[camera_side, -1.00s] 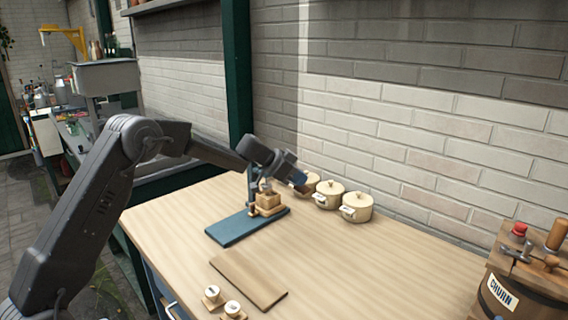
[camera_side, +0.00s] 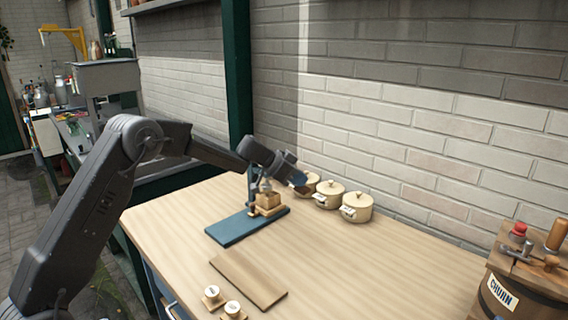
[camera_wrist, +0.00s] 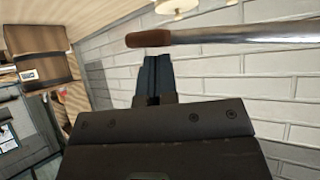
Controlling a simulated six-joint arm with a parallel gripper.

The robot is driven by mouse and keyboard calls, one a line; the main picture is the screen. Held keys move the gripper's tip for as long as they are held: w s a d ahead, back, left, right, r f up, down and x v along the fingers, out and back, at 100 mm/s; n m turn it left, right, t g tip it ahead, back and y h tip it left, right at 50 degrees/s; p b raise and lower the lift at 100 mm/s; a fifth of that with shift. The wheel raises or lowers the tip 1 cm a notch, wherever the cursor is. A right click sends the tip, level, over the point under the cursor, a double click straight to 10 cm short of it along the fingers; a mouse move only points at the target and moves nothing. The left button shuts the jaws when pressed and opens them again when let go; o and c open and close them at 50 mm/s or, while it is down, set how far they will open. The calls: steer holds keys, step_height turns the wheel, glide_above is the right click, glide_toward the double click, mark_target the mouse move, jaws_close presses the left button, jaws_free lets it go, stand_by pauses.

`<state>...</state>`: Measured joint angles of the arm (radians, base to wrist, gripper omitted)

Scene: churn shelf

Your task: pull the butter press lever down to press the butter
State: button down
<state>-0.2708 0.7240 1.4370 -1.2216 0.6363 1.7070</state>
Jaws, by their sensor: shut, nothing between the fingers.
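The butter press stands on a blue base (camera_side: 240,229) on the wooden table, with a wooden mould block (camera_side: 268,201) under its post. Its lever shows in the wrist view as a metal rod (camera_wrist: 240,35) with a brown grip (camera_wrist: 148,38). My gripper (camera_side: 301,180) is over the press, toward the pots. In the wrist view its dark fingers (camera_wrist: 156,60) are together and empty, with their tips close to the brown grip. I cannot tell whether they touch it. My wrist hides most of the lever in the side view.
Several lidded cream pots (camera_side: 329,195) stand behind the press by the brick wall. A wooden board (camera_side: 249,279) and two small stamps (camera_side: 212,293) lie at the front. A churn barrel (camera_side: 520,290) stands at the right. The table between is clear.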

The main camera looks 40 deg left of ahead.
steer(key=shift+s+d+f, duration=0.1)
steer(key=shift+d+f, duration=0.05)
steer(key=shift+f, duration=0.35)
steer(key=shift+r, duration=3.3)
step_height(320, 180, up, 6)
steer(key=s+d+r+n+g+y, duration=0.15)
steer(key=s+d, duration=0.35)
steer(key=s, duration=0.6)
steer(key=s+d+r+n+g+y, duration=0.1)
steer(key=s+d+r, duration=0.3)
steer(key=s, duration=0.7)
steer(key=s+d+f+n+y, duration=0.1)
steer(key=s+f, duration=0.4)
steer(key=s, duration=0.6)
steer(key=s+f+n+y, duration=0.1)
steer(key=s+f, duration=0.3)
steer(key=s, duration=0.6)
steer(key=shift+s+d+f+n+g+y, duration=0.35)
steer(key=shift+d+f+n+g, duration=0.1)
steer(key=shift+n, duration=0.3)
